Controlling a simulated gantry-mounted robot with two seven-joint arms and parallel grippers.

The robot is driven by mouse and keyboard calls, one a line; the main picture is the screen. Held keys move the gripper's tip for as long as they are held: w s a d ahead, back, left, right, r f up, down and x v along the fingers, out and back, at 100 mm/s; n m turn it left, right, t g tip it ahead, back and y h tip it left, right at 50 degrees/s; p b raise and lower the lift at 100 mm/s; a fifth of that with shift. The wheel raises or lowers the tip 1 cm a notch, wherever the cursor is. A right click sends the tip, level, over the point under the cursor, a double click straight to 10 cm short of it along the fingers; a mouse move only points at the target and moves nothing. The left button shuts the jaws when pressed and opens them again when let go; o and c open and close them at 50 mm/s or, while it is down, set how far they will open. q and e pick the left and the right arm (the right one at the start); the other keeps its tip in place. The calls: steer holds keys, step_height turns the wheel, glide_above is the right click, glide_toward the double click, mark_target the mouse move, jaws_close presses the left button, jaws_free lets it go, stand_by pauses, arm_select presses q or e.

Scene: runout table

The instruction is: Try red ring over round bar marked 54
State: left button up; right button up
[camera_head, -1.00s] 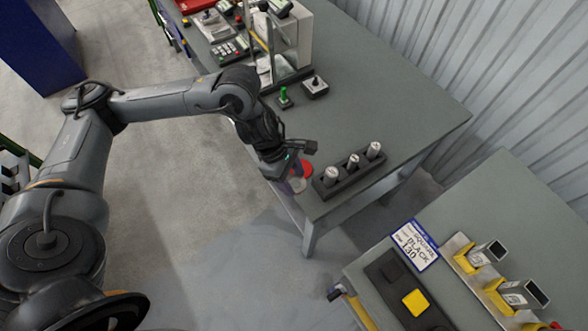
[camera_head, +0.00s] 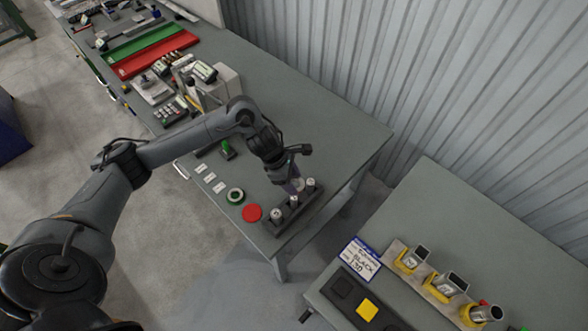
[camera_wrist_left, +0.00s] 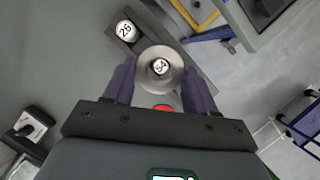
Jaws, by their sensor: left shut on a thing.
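My left gripper (camera_head: 294,186) is over the black rack (camera_head: 290,219) with its upright round bars. It is shut on a grey metal ring (camera_wrist_left: 148,80), which sits between the two fingers in the left wrist view. The bar marked 54 (camera_wrist_left: 161,67) shows through the ring's hole; I cannot tell whether the ring is around its top or just above it. The bar marked 26 (camera_wrist_left: 126,31) stands beside it. The held ring shows no red; a flat red disc (camera_head: 252,213) lies on the table by the rack. My right gripper is out of view.
A green-rimmed ring (camera_head: 235,196) and several white labels (camera_head: 209,178) lie left of the red disc. A small green-topped part (camera_head: 227,149) is farther back. A second table with a sign (camera_head: 360,260) and yellow holders stands at right, across a gap.

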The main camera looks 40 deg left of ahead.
mark_target(295, 197)
arm_select(q)
steer(key=shift+s+f, duration=0.1)
steer(key=shift+s, duration=0.35)
steer(key=shift+f+b, duration=0.1)
steer(key=shift+b, duration=0.2)
step_height(295, 197, down, 2)
steer(key=shift+f+b, duration=0.1)
steer(key=shift+b, duration=0.95)
steer(key=shift+f+b, duration=1.5)
steer(key=shift+b, duration=0.1)
steer(key=shift+b, duration=0.3)
steer(key=shift+f+b, duration=0.3)
